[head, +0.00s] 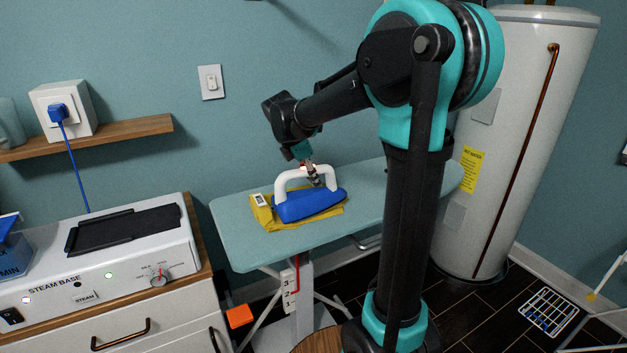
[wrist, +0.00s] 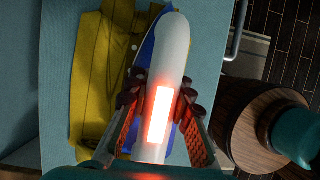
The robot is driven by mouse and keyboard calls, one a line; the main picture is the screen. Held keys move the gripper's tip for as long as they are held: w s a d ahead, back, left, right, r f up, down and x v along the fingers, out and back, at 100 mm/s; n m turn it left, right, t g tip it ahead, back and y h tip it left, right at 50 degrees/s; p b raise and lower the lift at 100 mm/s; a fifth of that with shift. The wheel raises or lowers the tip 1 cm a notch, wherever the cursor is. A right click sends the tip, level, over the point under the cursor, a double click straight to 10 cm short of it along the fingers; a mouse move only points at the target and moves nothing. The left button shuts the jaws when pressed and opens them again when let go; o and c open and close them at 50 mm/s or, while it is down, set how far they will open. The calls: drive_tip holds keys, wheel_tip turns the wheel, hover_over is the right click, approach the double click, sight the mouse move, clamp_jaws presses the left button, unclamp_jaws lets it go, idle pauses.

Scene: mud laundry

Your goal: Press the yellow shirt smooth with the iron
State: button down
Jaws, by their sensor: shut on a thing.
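The yellow shirt (head: 263,216) lies folded on the teal ironing board (head: 238,245); it also shows in the wrist view (wrist: 92,70). The iron (head: 309,205) has a blue body and a white arched handle. It sits flat over the shirt, covering much of it, with its right end near or past the shirt's edge. My gripper (head: 312,174) is above the iron, its fingers on both sides of the white handle. In the wrist view my gripper (wrist: 160,92) is shut on the handle, which has a glowing red-white patch. The iron's underside is hidden.
A small white device with a dark display (head: 261,200) lies at the shirt's left corner. The steam base (head: 100,262) stands on the cabinet at left. A white water heater (head: 515,140) stands at right. The board's left end and its right part are bare.

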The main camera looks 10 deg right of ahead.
sight(315, 165)
drive_tip(key=shift+r, duration=0.1)
idle(0.3)
drive_tip(key=shift+r, duration=2.95)
drive_tip(key=shift+w, duration=0.1)
